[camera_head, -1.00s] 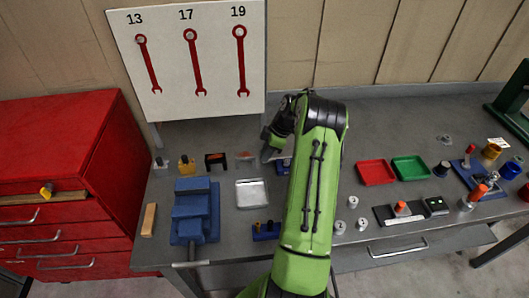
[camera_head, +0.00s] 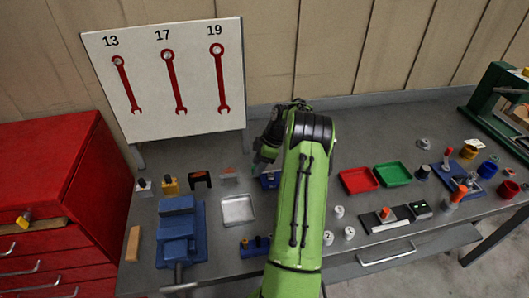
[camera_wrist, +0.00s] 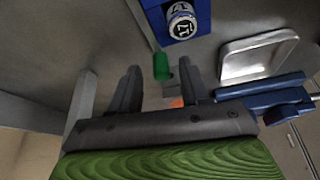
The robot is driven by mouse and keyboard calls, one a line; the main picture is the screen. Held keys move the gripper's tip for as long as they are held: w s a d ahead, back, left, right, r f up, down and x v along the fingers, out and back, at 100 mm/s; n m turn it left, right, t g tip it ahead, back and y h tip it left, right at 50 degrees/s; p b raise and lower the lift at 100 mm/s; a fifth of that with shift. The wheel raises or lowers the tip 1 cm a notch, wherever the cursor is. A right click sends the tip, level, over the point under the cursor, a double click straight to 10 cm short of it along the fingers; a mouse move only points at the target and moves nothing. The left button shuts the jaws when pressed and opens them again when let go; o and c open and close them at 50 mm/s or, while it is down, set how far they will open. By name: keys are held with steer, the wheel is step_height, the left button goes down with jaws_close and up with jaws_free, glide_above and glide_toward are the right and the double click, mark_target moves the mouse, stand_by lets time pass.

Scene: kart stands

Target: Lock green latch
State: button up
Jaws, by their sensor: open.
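In the wrist view, a small green piece (camera_wrist: 161,67), which looks like the green latch, stands out beside a blue block (camera_wrist: 205,15) holding a round part (camera_wrist: 181,21) marked 17. My gripper (camera_wrist: 158,78) is open, its two dark fingers spread with the green piece beyond and between their tips. Contact with it cannot be made out. The green piece is not distinguishable there.
An orange piece (camera_wrist: 176,101) shows between the finger bases. A silver tray (camera_head: 238,210) and blue vise (camera_head: 180,232) lie left of my arm. Red (camera_head: 358,181) and green (camera_head: 393,174) trays are on the right. The wrench board (camera_head: 165,80) stands behind.

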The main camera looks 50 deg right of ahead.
steer(key=p+v, duration=0.2)
steer(key=v, duration=1.2)
steer(key=shift+r+p, duration=0.25)
steer(key=shift+p, duration=0.1)
steer(key=w+a+r+m+h, duration=0.15)
steer(key=a+r, duration=0.45)
steer(key=a, duration=0.7)
steer(key=w+a+r+m+h, duration=0.1)
steer(key=w+a+r+m, duration=0.1)
steer(key=a+r, duration=0.8)
steer(key=s+a+f+m, duration=0.1)
steer(key=s+a, duration=0.3)
steer(key=a, duration=0.2)
steer(key=s+a+m, duration=0.1)
steer(key=s+a, duration=0.3)
steer(key=a, duration=0.3)
steer(key=s+a+f+m+t, duration=0.2)
steer(key=s+a+f, duration=0.2)
steer(key=s, duration=0.6)
steer(key=shift+m, duration=0.35)
steer(key=shift+s+h, duration=0.2)
steer(key=shift+h, duration=0.05)
